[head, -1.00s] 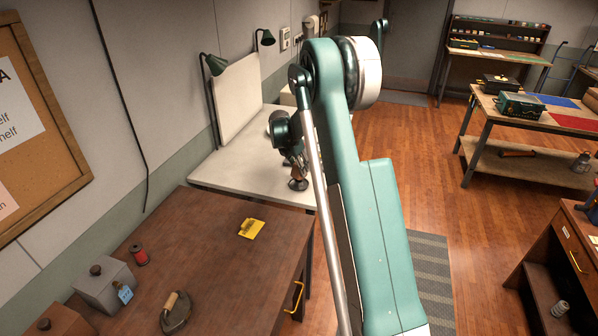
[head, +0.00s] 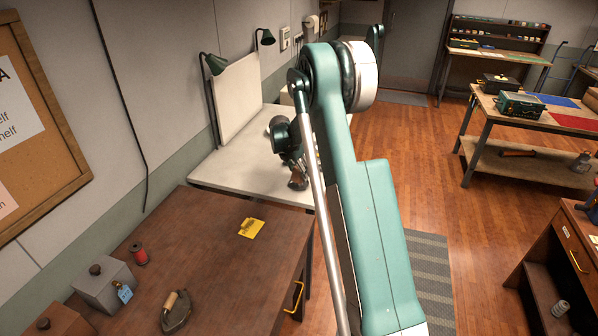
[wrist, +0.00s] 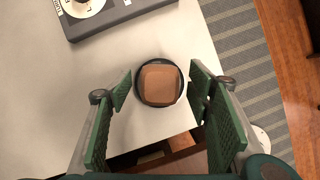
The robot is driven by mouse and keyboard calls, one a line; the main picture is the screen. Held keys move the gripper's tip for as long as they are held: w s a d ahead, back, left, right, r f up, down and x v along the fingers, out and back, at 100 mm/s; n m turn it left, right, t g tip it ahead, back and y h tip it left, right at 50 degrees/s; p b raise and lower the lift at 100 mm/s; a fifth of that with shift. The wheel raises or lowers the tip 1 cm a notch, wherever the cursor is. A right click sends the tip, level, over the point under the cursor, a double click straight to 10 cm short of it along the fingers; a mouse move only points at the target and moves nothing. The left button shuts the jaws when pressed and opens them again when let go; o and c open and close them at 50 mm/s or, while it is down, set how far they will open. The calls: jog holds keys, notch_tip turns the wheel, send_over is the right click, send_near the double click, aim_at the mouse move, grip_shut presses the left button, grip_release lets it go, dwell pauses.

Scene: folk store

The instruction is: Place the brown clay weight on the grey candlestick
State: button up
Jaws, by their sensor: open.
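In the wrist view the brown clay weight (wrist: 160,84), a squarish block, lies within a dark round rim (wrist: 138,86), which looks like the top of the candlestick. From straight above I cannot tell how firmly it rests there. The candlestick's stem and base are hidden beneath it. My gripper (wrist: 160,86) is open, with one green finger on each side of the rim and visible gaps to both. In the head view my gripper (head: 292,160) is over the near right part of the pale bench (head: 245,165), partly hidden by my arm. A small brown shape shows just below it.
A dark grey device with a white dial (wrist: 105,14) stands beyond the candlestick on the bench. The bench's right edge is close by. In front is a brown table (head: 215,275) with a yellow card (head: 251,228), a red spool (head: 138,254) and an iron (head: 176,311).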

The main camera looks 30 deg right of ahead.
jog(key=shift+r, duration=0.1)
jog(key=v, duration=1.2)
dwell(0.4)
jog(key=shift+r, duration=0.15)
dwell(0.3)
jog(key=s+a+r+m+t+y, duration=0.1)
jog(key=s+a+r+m, duration=0.4)
jog(key=s, duration=0.3)
jog(key=s+a+r+m+t, duration=0.1)
jog(key=s+a+r+m, duration=0.1)
jog(key=s+a+r, duration=0.55)
jog(key=s+a+r+m+t+y, duration=0.1)
jog(key=s+a+r+m, duration=0.25)
jog(key=s+r, duration=0.4)
jog(key=s+a+f+m, duration=0.1)
jog(key=s+a+m, duration=0.2)
jog(key=s, duration=0.7)
jog(key=s+a+f+m+t+y, duration=0.1)
jog(key=s+a+m, duration=0.3)
jog(key=s, duration=0.6)
jog(key=s+a+f+m+t+y, duration=0.1)
jog(key=s+a+f+m, duration=0.2)
jog(key=s, duration=0.7)
jog(key=shift+s+a+f+m, duration=0.25)
jog(key=shift+a+m, duration=0.2)
jog(key=shift+m, duration=0.6)
